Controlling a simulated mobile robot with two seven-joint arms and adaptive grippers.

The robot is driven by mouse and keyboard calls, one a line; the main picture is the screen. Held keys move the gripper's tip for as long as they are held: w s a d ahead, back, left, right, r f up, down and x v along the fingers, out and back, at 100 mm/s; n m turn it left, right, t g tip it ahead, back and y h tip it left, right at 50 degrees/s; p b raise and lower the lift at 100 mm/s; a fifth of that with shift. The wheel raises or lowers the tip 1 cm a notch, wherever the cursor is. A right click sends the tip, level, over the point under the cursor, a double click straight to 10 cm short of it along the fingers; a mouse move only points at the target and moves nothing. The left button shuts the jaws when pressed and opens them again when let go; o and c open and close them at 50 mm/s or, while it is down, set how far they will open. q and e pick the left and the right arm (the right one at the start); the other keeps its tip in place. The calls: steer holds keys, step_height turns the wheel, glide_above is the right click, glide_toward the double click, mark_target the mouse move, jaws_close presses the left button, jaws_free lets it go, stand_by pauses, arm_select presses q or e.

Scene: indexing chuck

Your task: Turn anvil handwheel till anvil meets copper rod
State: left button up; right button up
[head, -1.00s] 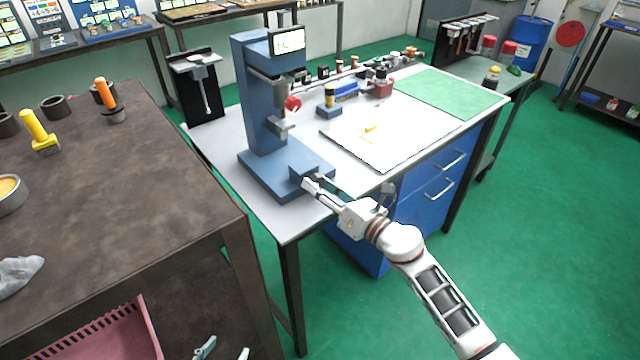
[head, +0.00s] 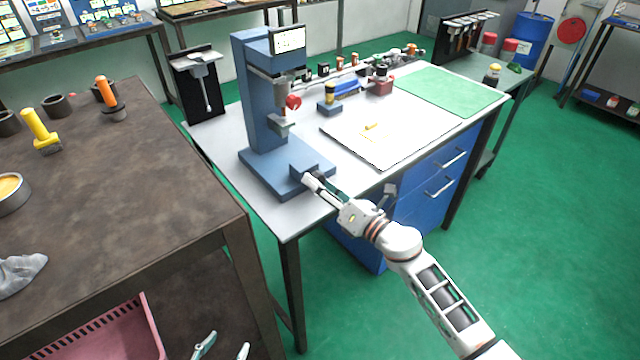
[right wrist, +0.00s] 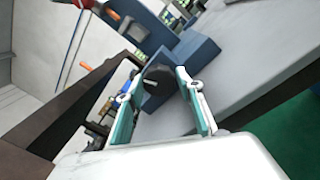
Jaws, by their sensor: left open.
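The blue machine (head: 258,95) with a small display stands on the near left of the light worktable. A black round knob, apparently the anvil handwheel (right wrist: 158,78), sits on the front block of its base and has a white line. My right gripper (head: 312,180) is at this knob. In the right wrist view, the two teal-and-white fingers (right wrist: 160,85) flank the knob; I cannot tell whether they touch it. My left gripper (head: 224,350) is open and empty at the bottom edge, partly cut off. I cannot make out the copper rod or its contact with the anvil.
A white board (head: 375,140) and a green mat (head: 450,92) lie on the worktable. Small parts stand behind the board. A dark brown bench (head: 130,190) with tools fills the left, with a pink bin (head: 100,335) below. Green floor is clear at right.

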steer(key=shift+o, duration=0.6)
steer(key=shift+r, duration=0.1)
steer(key=shift+r, duration=0.7)
step_height(320, 180, up, 8)
steer(key=shift+r, duration=0.2)
